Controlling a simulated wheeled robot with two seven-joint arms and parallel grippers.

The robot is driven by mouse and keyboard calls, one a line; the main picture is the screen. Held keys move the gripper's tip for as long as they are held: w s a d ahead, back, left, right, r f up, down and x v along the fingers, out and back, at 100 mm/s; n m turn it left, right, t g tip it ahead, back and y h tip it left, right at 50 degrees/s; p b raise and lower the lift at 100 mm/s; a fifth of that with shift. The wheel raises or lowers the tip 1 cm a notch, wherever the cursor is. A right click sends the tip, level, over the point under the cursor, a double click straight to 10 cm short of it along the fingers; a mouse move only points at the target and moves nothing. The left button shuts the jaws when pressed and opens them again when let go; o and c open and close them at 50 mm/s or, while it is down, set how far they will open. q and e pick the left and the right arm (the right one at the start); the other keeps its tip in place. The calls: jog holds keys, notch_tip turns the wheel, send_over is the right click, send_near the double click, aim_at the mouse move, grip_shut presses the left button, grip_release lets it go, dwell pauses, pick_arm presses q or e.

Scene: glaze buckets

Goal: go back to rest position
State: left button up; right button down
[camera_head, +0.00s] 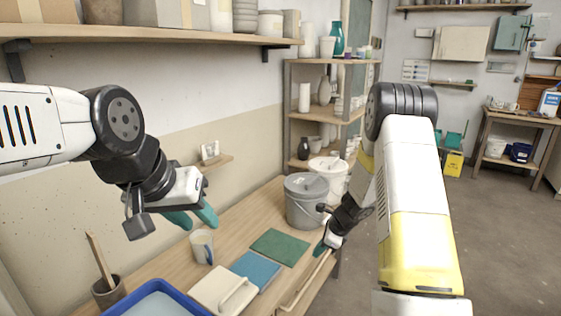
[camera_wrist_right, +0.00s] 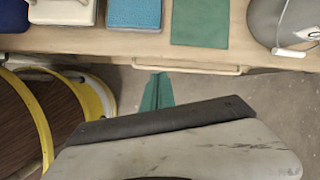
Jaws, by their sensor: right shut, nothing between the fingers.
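My left gripper (camera_head: 198,218) hangs above the wooden worktable at the left in the head view, near the mug. Its two teal fingers are apart with nothing between them. My right gripper (camera_head: 319,249) is low by the table's front edge, right of the green mat. In the right wrist view its teal fingers (camera_wrist_right: 157,92) are together and empty, over the floor just off the table edge. My right arm partly hides the area behind it.
The worktable (camera_head: 150,271) holds a grey lidded bucket (camera_head: 306,205), a white bucket (camera_head: 328,175), a mug (camera_head: 202,246), a green mat (camera_head: 280,247), a blue slab (camera_head: 257,270), a white lidded box (camera_head: 222,290) and a blue tray (camera_head: 157,301). A rail (camera_head: 306,283) runs along the front. Floor at right is open.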

jog(key=s+a+r+n, duration=0.1)
jog(key=s+r+n, duration=0.25)
jog(key=r, duration=0.45)
jog(key=s+a+r+n+t, duration=0.1)
jog(key=s+r+n, duration=0.25)
jog(key=r, duration=0.45)
jog(key=s+a+r+n, duration=0.1)
jog(key=s+r+n, duration=0.25)
jog(key=r, duration=0.45)
jog(key=s+d+r+n+t+h, duration=0.1)
jog(key=s+r+n, duration=0.4)
jog(key=s, duration=0.4)
jog(key=s+d+r+n+t+h, duration=0.1)
jog(key=s+r+n, duration=0.4)
jog(key=s, duration=0.5)
jog(key=shift+d+n, duration=0.65)
jog(key=shift+n, duration=0.1)
jog(key=shift+s, duration=0.1)
